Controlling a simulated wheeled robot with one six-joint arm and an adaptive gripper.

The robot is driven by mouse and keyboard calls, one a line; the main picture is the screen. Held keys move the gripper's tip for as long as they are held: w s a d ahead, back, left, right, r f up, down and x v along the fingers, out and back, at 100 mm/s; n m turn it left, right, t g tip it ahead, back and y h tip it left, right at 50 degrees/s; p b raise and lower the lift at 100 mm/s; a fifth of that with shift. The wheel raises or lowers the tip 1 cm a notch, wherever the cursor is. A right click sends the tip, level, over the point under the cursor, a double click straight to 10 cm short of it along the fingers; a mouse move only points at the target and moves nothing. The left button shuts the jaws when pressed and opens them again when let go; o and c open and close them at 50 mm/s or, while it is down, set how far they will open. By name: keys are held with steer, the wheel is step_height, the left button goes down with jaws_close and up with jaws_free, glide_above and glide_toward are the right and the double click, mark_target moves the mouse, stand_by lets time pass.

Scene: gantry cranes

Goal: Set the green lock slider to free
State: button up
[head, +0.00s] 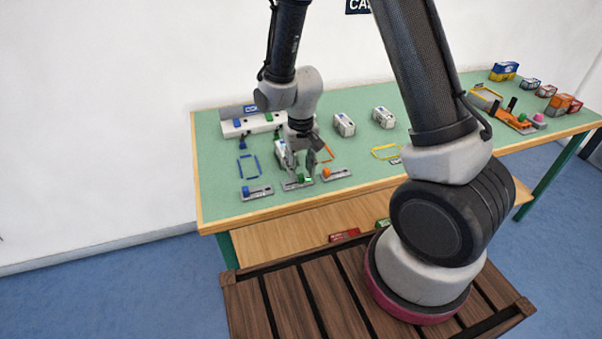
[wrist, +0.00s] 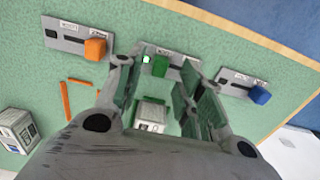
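The green lock slider (wrist: 162,69) is a green knob on a grey plate, with a small bright green spot beside it; its label is too small to read. It stands in the middle of a row of three, and shows in the head view (head: 306,180) near the table's front edge. My gripper (head: 305,170) is over this slider, pointing down. In the wrist view my gripper (wrist: 160,86) has its two fingers apart, with the green knob between or just beyond their tips. I cannot tell whether a finger touches the knob.
An orange slider (wrist: 95,48) and a blue slider (wrist: 259,94) flank the green one closely. A white block (wrist: 151,112) is behind the fingers. More white blocks (head: 344,125) and outlined frames lie on the green table. Bare tabletop lies along the front edge.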

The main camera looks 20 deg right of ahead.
mark_target(286, 185)
steer(key=shift+f, duration=1.1)
jaws_close()
steer(key=shift+a, duration=2.2)
jaws_free()
steer(key=shift+a, duration=0.1)
